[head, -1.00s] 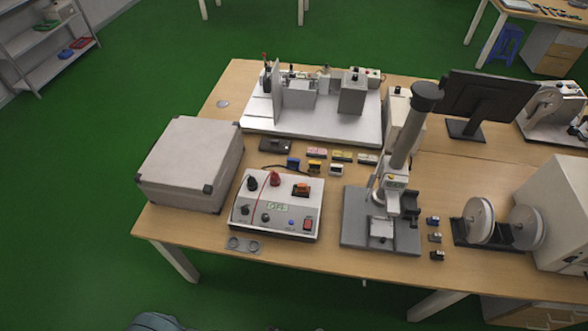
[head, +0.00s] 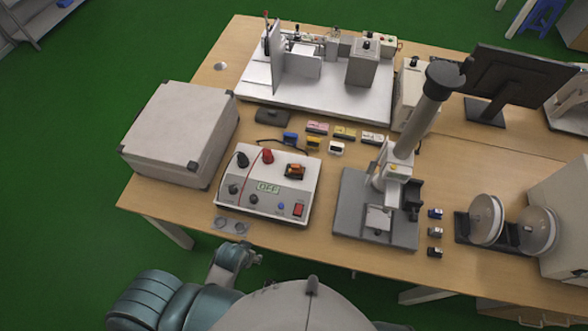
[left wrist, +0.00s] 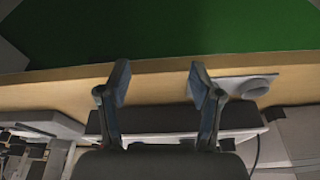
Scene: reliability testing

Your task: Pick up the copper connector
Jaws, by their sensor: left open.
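I cannot make out a clearly copper-coloured connector. Small blue (head: 290,139), yellow (head: 313,143) and white (head: 336,148) parts lie behind the power box (head: 250,205). An orange-and-black part (head: 294,171) sits on top of that box. Several small dark connectors (head: 435,232) lie in a column right of the press stand. My left gripper (left wrist: 160,82) is open and empty in the left wrist view, its fingers over the table's front edge near the power box. In the head view my left arm shows at the lower left, in front of the table. My right gripper is not in view.
A grey plate with two rings (head: 231,226) lies at the table's front edge; it also shows in the left wrist view (left wrist: 250,86). A large grey case (head: 180,130) stands left, the press stand (head: 375,215) right of the power box. Spools (head: 487,218) stand farther right.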

